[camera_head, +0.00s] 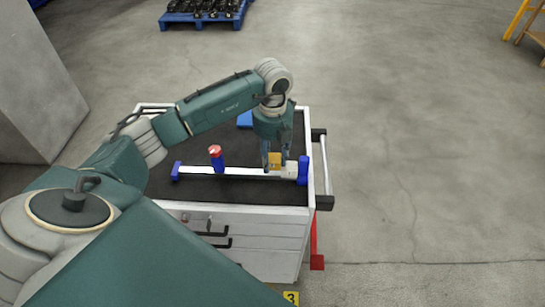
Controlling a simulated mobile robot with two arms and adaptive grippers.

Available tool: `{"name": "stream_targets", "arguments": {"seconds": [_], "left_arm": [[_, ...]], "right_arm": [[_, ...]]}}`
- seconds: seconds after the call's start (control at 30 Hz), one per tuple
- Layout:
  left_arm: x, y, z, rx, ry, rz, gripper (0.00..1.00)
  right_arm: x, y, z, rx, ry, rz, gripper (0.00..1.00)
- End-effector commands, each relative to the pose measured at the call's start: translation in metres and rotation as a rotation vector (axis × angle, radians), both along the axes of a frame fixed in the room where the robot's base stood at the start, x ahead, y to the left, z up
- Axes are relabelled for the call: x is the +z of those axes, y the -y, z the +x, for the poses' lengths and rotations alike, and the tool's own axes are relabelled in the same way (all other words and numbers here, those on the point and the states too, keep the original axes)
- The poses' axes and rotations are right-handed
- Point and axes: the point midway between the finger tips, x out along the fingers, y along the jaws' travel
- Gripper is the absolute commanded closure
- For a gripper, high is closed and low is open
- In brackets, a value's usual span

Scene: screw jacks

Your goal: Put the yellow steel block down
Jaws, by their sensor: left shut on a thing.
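The yellow steel block (274,158) is between the fingers of my left gripper (275,163). The gripper points down and is shut on the block, above or at the white bar near its right end. I cannot tell whether the block touches the bar. The bar (235,171) has blue ends and lies across the dark top of a white cart (200,192). A light grey block (290,169) sits just right of the yellow block, beside the blue right end (303,170). My right gripper is not in view.
A blue and red upright piece (216,158) stands behind the bar, left of my gripper. A blue object (245,119) lies farther back on the cart. A blue pallet (204,20) with dark parts stands behind on the floor. The cart top's left part is clear.

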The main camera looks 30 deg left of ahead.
Motion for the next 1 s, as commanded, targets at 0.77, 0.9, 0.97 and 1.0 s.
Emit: {"name": "stream_targets", "arguments": {"seconds": [0.77,0.9,0.97,1.0], "left_arm": [[0.050,-0.001,0.002,0.001,0.009,-0.001,0.43],[0.081,0.000,0.002,0.000,0.007,0.000,0.43],[0.093,0.000,0.002,0.000,0.006,-0.001,0.43],[0.100,0.000,0.002,0.001,0.006,0.000,0.43]], "right_arm": [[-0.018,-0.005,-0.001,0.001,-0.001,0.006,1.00],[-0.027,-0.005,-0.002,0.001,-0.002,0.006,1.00],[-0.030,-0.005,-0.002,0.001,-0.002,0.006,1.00],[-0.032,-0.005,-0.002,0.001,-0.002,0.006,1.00]]}}
